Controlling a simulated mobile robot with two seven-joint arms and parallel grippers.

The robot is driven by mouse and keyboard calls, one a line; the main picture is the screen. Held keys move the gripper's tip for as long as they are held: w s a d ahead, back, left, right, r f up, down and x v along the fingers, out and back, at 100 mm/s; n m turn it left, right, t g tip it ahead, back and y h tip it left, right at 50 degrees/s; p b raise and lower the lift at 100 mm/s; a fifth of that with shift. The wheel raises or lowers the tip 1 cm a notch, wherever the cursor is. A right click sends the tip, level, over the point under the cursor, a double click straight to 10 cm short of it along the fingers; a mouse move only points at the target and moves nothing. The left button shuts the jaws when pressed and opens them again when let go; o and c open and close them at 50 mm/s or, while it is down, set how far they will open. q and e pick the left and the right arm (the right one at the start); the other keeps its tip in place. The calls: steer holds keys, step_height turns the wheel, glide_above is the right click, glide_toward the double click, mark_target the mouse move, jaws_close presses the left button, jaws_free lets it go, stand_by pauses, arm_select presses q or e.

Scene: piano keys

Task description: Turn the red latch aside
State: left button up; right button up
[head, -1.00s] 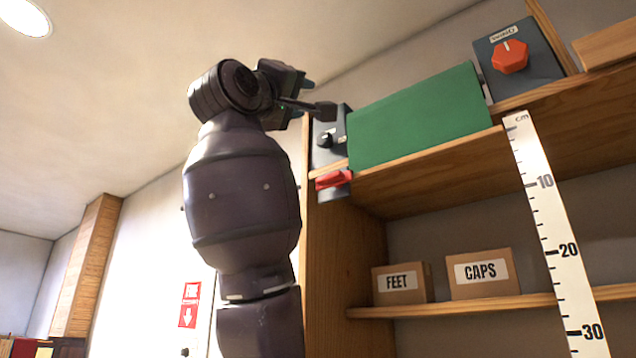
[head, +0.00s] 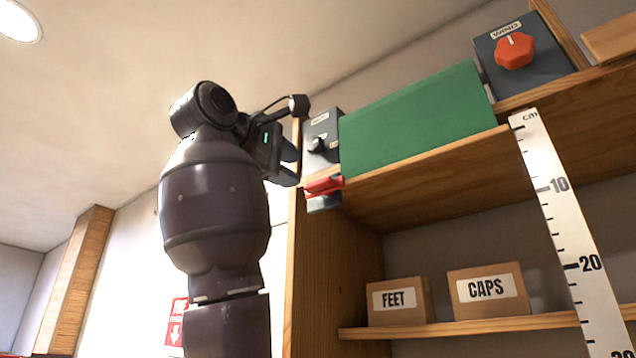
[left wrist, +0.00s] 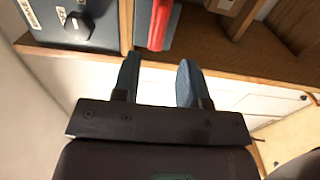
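The red latch (head: 323,185) is a red bar on a dark block at the front left edge of the upper shelf, below the green panel (head: 415,125). In the left wrist view the red latch (left wrist: 160,24) lies beyond the fingertips, roughly in line with the gap between them. My left gripper (head: 290,164) is just left of the latch in the head view. In the left wrist view its two blue fingers (left wrist: 157,76) are apart with nothing between them. I see no clear contact with the latch. My right gripper is not in view.
A dark box with a black knob (head: 318,143) stands close beside the latch. A box with an orange knob (head: 514,50) is at the upper right. A white ruler (head: 570,230) hangs in front.

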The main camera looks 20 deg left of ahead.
mark_target(316, 183)
arm_select(q)
steer(key=p+x, duration=0.2)
steer(key=x, duration=0.6)
steer(key=shift+p, duration=0.3)
steer(key=shift+w+d, duration=0.25)
steer(key=shift+w, duration=0.1)
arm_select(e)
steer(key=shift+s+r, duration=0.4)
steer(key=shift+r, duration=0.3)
arm_select(q)
steer(key=c, duration=0.7)
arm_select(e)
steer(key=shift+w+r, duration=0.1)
